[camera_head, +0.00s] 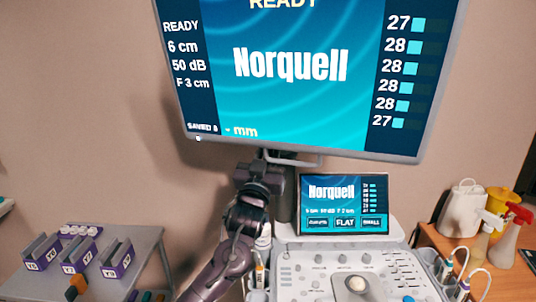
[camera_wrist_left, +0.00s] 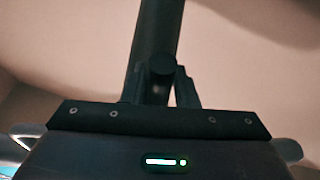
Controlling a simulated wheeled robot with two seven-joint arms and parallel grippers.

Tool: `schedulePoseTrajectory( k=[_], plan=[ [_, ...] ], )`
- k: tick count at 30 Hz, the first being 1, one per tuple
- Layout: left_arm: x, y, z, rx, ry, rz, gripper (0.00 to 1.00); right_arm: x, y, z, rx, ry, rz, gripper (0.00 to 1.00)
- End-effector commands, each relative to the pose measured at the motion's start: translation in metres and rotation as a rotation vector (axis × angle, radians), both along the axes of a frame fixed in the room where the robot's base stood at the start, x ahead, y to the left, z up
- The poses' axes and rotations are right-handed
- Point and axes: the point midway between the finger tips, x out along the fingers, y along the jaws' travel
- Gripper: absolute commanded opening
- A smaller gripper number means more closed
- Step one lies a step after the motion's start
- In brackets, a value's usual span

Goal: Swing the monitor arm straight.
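The large monitor (camera_head: 300,100) hangs at the top of the head view, its lower edge slightly tilted. A grey handle bar (camera_head: 300,163) runs under its lower edge. My left gripper (camera_head: 262,168) is raised just below the monitor, at the left end of this bar. In the left wrist view, the left gripper's fingers (camera_wrist_left: 163,88) stand on either side of a dark round part, with a dark post (camera_wrist_left: 156,35) rising behind. Whether they touch or grip it is unclear. The monitor arm's joints are mostly hidden. My right gripper is not in view.
The console (camera_head: 320,268) with a small touchscreen (camera_head: 345,203) stands below the monitor. A grey table (camera_head: 145,250) with purple-labelled holders is on the left. A wooden surface (camera_head: 510,265) with spray bottles (camera_head: 505,240) and a white container (camera_head: 462,210) is on the right.

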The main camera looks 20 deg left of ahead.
Motion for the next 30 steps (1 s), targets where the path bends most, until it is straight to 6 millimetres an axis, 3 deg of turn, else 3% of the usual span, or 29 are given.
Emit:
schedulePoseTrajectory(
  k=[1,6,14,30],
  plan=[
    [0.0,0.0,0.0,0.0,0.0,0.0,0.2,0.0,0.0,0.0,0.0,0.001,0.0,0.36],
    [0.0,0.0,0.0,0.0,0.0,0.0,0.0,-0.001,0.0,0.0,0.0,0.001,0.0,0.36],
    [0.0,-0.003,-0.001,-0.002,-0.001,0.009,0.0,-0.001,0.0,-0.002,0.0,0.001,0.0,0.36],
    [0.009,-0.058,0.0,-0.005,-0.003,0.2,0.0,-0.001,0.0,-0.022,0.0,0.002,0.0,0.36]
  ],
)
